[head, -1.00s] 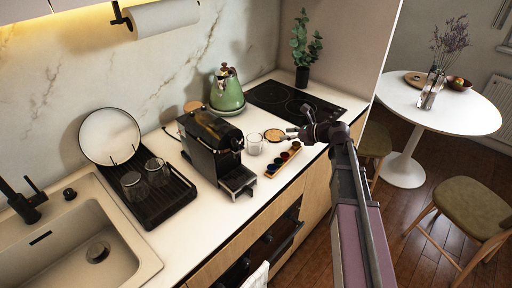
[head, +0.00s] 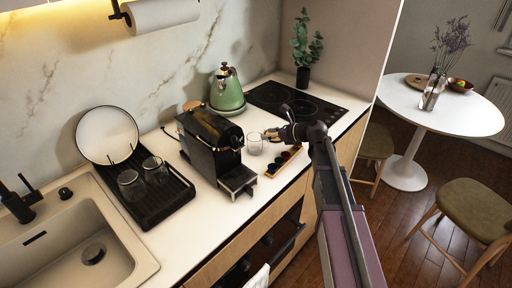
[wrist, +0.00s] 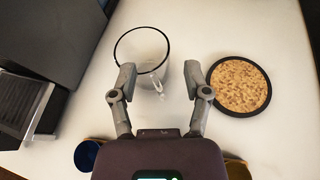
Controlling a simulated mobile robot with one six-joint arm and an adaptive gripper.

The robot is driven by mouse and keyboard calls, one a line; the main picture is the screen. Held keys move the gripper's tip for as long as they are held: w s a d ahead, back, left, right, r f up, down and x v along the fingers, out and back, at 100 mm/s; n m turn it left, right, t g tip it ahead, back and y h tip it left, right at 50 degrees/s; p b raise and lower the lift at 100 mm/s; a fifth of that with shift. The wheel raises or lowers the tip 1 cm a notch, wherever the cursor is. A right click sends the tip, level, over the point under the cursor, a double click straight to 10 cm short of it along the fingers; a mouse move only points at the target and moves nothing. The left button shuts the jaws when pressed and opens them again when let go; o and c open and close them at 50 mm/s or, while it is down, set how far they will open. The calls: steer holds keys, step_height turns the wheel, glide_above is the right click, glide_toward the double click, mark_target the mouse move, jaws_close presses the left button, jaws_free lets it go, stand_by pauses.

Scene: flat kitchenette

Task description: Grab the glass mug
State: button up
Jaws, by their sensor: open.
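A clear glass mug (head: 254,143) stands on the white counter, just right of the black coffee machine in the head view. In the wrist view the glass mug (wrist: 146,62) shows its dark rim, with its handle pointing toward my gripper. My gripper (wrist: 159,78) is open and empty, its fingertips at the near side of the mug. The left fingertip overlaps the mug's lower left edge in the picture; I cannot tell whether it touches. In the head view my gripper (head: 270,135) is just right of the mug. Two more glasses (head: 141,176) stand on the black drying rack.
The black coffee machine (head: 211,147) stands close left of the mug. A round cork trivet (wrist: 240,86) with a black rim lies to the right. A wooden tray of capsules (head: 283,161) lies in front, below my gripper. A green kettle (head: 226,91) stands behind.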

mark_target(254, 134)
steer(key=shift+a, duration=0.1)
steer(key=b+x, duration=0.2)
steer(key=x, duration=0.2)
steer(key=shift+w+a+f, duration=0.1)
steer(key=shift+w+f, duration=0.05)
steer(key=shift+f, duration=0.05)
steer(key=shift+w+a+f, duration=0.1)
steer(key=shift+w+a, duration=0.05)
steer(key=shift+a, duration=0.3)
jaws_close()
